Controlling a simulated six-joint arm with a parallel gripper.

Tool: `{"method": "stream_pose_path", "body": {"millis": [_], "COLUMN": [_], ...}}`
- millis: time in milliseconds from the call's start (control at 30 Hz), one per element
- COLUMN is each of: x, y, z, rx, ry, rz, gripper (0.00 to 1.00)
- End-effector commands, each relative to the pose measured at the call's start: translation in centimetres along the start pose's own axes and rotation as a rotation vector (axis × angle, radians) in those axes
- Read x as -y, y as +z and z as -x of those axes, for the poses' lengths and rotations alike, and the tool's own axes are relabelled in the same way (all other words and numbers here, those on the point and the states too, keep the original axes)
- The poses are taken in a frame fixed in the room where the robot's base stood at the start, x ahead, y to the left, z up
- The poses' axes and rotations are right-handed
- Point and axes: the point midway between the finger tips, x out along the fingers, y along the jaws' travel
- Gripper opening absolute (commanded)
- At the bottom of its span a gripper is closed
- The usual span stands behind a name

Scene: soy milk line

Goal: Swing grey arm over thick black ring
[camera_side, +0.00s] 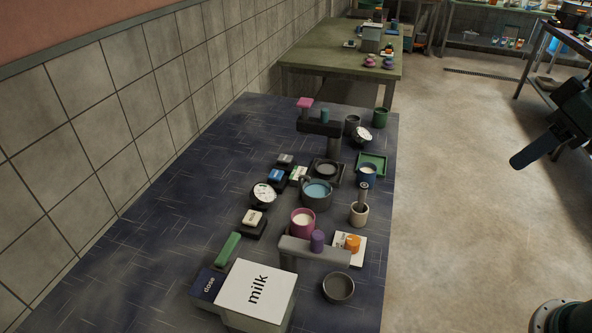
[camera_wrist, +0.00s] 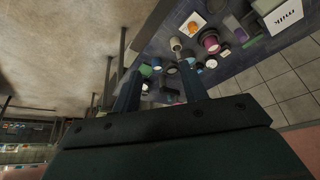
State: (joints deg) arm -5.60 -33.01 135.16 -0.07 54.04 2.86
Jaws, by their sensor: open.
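The grey arm (camera_side: 315,251) is a flat bar on a short post beside the milk box, with a purple knob (camera_side: 317,240) on it. It points right, toward the card with the orange object. A round, thick-walled dark piece (camera_side: 338,289) sits in front of it, apart from the bar's end; a black round rim (camera_side: 327,169) also sits on a square base farther back. I cannot tell which is the thick black ring. My gripper (camera_side: 520,160) is open and empty, off to the right above the floor. Its fingers (camera_wrist: 160,88) stand apart in the wrist view.
The milk box (camera_side: 257,292) and dose box (camera_side: 208,285) stand at the front left. A magenta cup (camera_side: 302,222), blue-filled pot (camera_side: 317,194), dial (camera_side: 263,194) and black arm (camera_side: 319,127) crowd the middle and back. The table's left side is clear.

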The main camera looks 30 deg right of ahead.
Motion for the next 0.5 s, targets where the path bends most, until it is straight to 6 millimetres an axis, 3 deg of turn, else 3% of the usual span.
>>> {"method": "stream_pose_path", "body": {"millis": [500], "x": [7.4], "y": [-8.4], "z": [-3.0], "rx": [0.178], "ry": [-0.055], "rz": [0.1], "gripper": [0.43]}}
